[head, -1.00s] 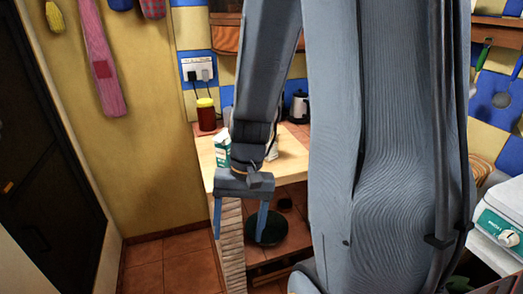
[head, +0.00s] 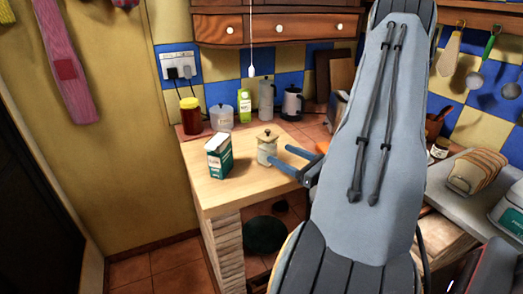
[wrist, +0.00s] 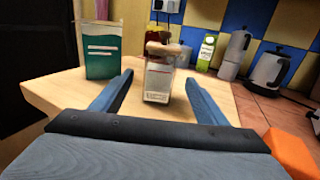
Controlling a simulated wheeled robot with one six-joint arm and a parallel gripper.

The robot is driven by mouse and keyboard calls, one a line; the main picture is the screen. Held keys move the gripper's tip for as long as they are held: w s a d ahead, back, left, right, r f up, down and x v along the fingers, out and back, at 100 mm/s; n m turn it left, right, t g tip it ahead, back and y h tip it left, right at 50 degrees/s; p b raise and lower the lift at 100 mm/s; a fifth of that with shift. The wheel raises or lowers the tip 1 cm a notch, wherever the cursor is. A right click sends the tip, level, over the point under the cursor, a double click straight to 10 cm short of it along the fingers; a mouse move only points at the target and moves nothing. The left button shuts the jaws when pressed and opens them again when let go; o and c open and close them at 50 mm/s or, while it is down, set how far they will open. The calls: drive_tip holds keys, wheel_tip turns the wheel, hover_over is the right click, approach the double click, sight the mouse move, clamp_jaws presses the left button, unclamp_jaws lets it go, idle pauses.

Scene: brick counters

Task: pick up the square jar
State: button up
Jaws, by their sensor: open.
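The square jar (head: 267,151) stands upright on the wooden counter top. In the wrist view the jar (wrist: 158,82) shows clear walls and a label, centred in the gap between the two fingers. My gripper (head: 280,154) is open, with its blue fingers pointing at the jar from the right in the head view. The fingertips (wrist: 158,76) are close to the jar. I cannot tell whether the jar is between them or just beyond them. No contact shows.
A green and white carton (head: 219,157) stands left of the jar on the wooden top (head: 232,192). An orange object (wrist: 290,152) lies at right.

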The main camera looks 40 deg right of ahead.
sight(268, 130)
drive_tip(key=shift+w+a+p, duration=0.1)
drive_tip(key=shift+w+p, duration=0.3)
drive_tip(key=shift+w, duration=0.8)
drive_tip(key=shift+w+a+f+p, duration=0.15)
drive_tip(key=shift+w+p, duration=0.25)
drive_tip(key=shift+w, duration=0.45)
drive_tip(key=shift+w+a+p, duration=0.2)
drive_tip(key=shift+w+p, duration=0.25)
drive_tip(key=shift+w, duration=0.45)
drive_tip(key=shift+w+a+f+p, duration=0.15)
drive_tip(key=shift+w+p, duration=0.25)
drive_tip(key=shift+w, duration=0.45)
drive_tip(key=shift+r, duration=0.1)
drive_tip(key=c, duration=1.4)
drive_tip(key=shift+r+b, duration=1.3)
drive_tip(key=shift+r, duration=3.7)
